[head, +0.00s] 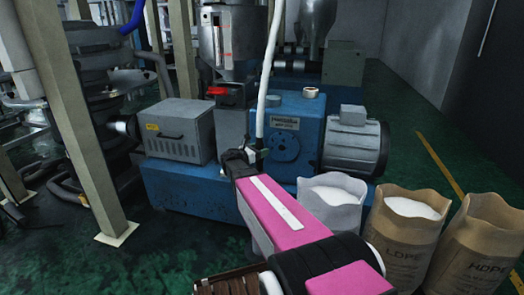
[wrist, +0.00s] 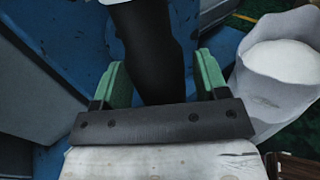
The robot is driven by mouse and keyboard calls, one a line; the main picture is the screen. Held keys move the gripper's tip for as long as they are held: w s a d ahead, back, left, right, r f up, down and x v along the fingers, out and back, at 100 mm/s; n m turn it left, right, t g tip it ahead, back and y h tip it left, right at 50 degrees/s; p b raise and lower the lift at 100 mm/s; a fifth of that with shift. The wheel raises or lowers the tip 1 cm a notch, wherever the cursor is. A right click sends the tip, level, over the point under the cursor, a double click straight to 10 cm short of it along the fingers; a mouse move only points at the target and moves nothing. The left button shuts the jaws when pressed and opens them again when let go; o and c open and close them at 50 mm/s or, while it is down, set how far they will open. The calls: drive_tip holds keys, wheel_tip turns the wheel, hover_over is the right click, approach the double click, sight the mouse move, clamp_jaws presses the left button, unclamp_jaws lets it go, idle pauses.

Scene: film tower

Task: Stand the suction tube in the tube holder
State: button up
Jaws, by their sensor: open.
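The suction tube (head: 266,75) is a long white tube. It hangs down from the top of the head view and its lower end meets my gripper (head: 251,155). In the wrist view a thick black section (wrist: 148,45), apparently its lower part, passes between the two green fingers of my gripper (wrist: 163,78). The fingers are apart, with a gap visible on each side of the black section. The lower end of the tube is hidden by my gripper. I cannot make out the tube holder for certain in either view.
A blue machine (head: 295,125) with a grey motor (head: 355,140) stands just behind my gripper. An open white sack (head: 332,205) of pellets and two brown sacks, LDPE (head: 403,240) and HDPE (head: 480,245), stand at the right. A beige post (head: 75,120) rises at the left.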

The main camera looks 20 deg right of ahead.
drive_tip(key=v, duration=1)
drive_tip(key=s+d+f+m+g+y, duration=0.2)
drive_tip(key=s+f+m+g+y, duration=0.3)
drive_tip(key=s+f+m+y, duration=0.5)
drive_tip(key=s+a+f+m+y, duration=0.2)
drive_tip(key=s+a+m+y, duration=0.1)
drive_tip(key=s+m, duration=0.2)
drive_tip(key=s+a+f+m+g+y, duration=0.1)
drive_tip(key=s+a+f+m+y, duration=0.2)
drive_tip(key=s+m, duration=0.3)
drive_tip(key=shift+a+f+m+y, duration=0.3)
drive_tip(key=shift+a+m+y, duration=0.2)
drive_tip(key=shift+a, duration=0.2)
drive_tip(key=shift+s, duration=0.1)
